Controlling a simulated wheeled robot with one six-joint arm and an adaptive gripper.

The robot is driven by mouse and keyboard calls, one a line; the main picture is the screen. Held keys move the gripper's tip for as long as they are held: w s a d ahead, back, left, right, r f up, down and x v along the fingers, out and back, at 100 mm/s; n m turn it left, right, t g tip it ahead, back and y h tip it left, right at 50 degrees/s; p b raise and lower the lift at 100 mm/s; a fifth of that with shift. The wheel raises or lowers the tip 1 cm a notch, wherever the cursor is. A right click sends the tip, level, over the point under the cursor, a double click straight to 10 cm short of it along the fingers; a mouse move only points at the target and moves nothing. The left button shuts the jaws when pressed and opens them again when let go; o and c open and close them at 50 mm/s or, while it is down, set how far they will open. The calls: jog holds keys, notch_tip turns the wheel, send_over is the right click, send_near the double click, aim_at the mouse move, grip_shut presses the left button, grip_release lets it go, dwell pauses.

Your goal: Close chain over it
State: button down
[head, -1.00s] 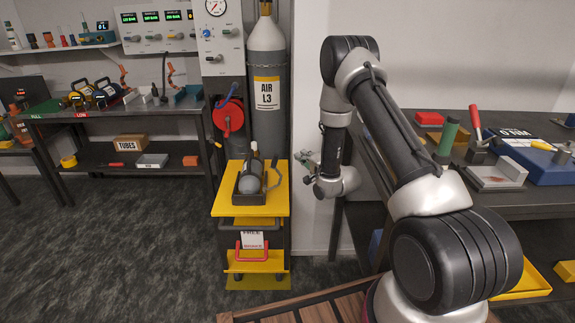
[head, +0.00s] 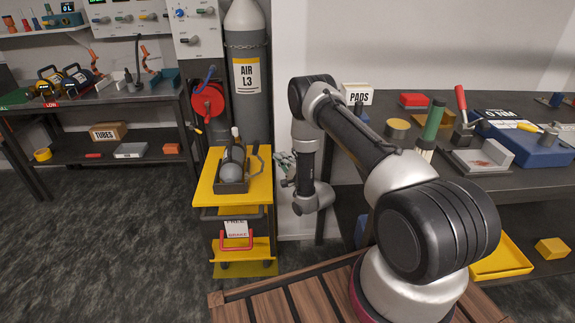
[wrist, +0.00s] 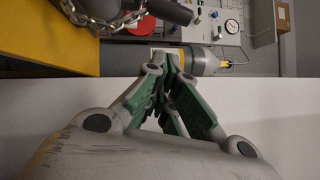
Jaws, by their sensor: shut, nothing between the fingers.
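A small grey bottle (head: 226,171) with a dark upper part lies in a dark cradle (head: 233,187) on the yellow cart top (head: 204,189). A metal chain (wrist: 93,24) hangs in a loose curve beside a dark cylindrical part (wrist: 168,10) in the wrist view. It lies over the yellow cart's edge there, and its ends cannot be made out. My gripper (head: 284,160) is just right of the cart, apart from it. In the wrist view its green-padded fingers (wrist: 172,62) are together and empty, with the chain off to their upper left.
A tall gas cylinder marked AIR L3 (head: 247,105) stands behind the cart, with a chain (head: 245,45) across its upper body. A red hose reel (head: 208,102) is beside it. A cluttered bench (head: 345,165) stands right of a white wall. Open floor (head: 110,220) lies left of the cart.

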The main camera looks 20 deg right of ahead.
jog(key=w+a+r, duration=0.1)
jog(key=w+a, duration=0.3)
jog(key=shift+w+a+r, duration=0.15)
jog(key=shift+a+r, duration=0.05)
jog(key=shift+r, duration=0.05)
